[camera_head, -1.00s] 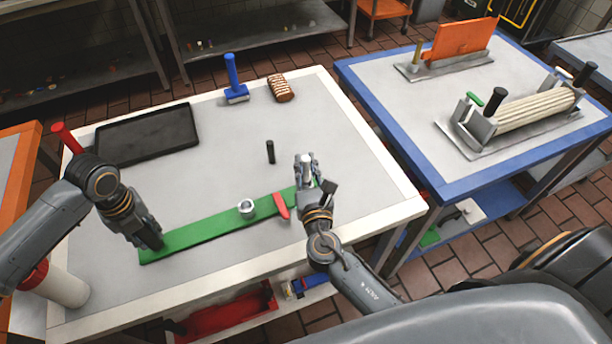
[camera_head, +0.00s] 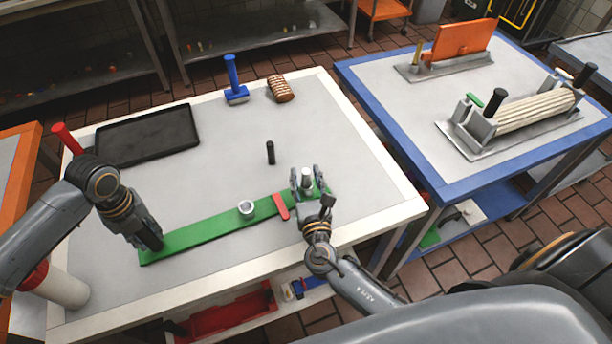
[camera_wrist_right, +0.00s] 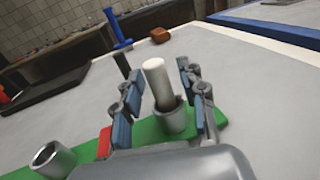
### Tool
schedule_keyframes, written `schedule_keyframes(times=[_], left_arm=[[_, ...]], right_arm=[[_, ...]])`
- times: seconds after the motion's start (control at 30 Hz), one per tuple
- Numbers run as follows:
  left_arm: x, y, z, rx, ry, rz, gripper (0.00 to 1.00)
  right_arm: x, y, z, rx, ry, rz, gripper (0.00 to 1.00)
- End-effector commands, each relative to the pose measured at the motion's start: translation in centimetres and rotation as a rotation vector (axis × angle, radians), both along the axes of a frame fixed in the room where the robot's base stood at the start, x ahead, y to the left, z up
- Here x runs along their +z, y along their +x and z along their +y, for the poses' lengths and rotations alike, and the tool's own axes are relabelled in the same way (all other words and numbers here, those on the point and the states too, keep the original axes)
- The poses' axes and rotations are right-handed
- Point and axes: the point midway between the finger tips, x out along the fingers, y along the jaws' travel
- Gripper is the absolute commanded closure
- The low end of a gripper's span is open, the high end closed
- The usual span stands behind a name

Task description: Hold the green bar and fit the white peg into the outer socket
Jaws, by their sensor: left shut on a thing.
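The green bar (camera_head: 205,234) lies on the table, and it also shows in the right wrist view (camera_wrist_right: 88,153). My left gripper (camera_head: 150,243) is shut on its left end. The bar carries an empty metal socket (camera_head: 246,208) near its middle, also in the right wrist view (camera_wrist_right: 52,160), and the outer socket (camera_wrist_right: 172,118) near its right end. The white peg (camera_wrist_right: 157,82) stands in the outer socket, tilted slightly; how deep it sits I cannot tell. The peg also shows in the head view (camera_head: 307,176). My right gripper (camera_head: 307,178) is open, its fingers apart on either side of the peg.
A red piece (camera_head: 281,207) lies across the bar between the sockets. A black cylinder (camera_head: 270,152) stands behind. A black tray (camera_head: 148,142), a blue-handled tool (camera_head: 234,80) and a brown roll (camera_head: 280,88) are farther back. The table's right side is clear.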

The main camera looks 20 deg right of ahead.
Motion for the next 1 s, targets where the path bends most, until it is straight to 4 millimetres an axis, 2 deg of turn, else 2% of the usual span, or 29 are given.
schedule_keyframes(times=[0.17, 0.27, 0.7, 0.83, 1.0], left_arm=[[-0.1, 0.0, 0.0, 0.0, 0.001, 0.001, 1.0], [-0.1, 0.0, 0.0, 0.0, 0.001, 0.001, 1.0], [-0.1, 0.0, 0.0, 0.0, 0.001, 0.001, 1.0], [-0.1, 0.0, 0.0, 0.0, 0.001, 0.001, 1.0], [-0.1, 0.0, 0.0, 0.0, 0.001, 0.001, 1.0]], right_arm=[[0.2, 0.0, 0.0, -0.001, 0.001, 0.0, 0.59], [0.2, -0.9, 0.2, 0.001, 0.0, 0.002, 0.59], [0.2, -9.5, 2.1, 0.0, -0.001, 0.002, 0.59], [0.2, -11.0, 2.5, 0.0, 0.0, 0.001, 0.59], [0.3, -11.7, 2.7, 0.0, 0.0, -0.001, 0.59]])
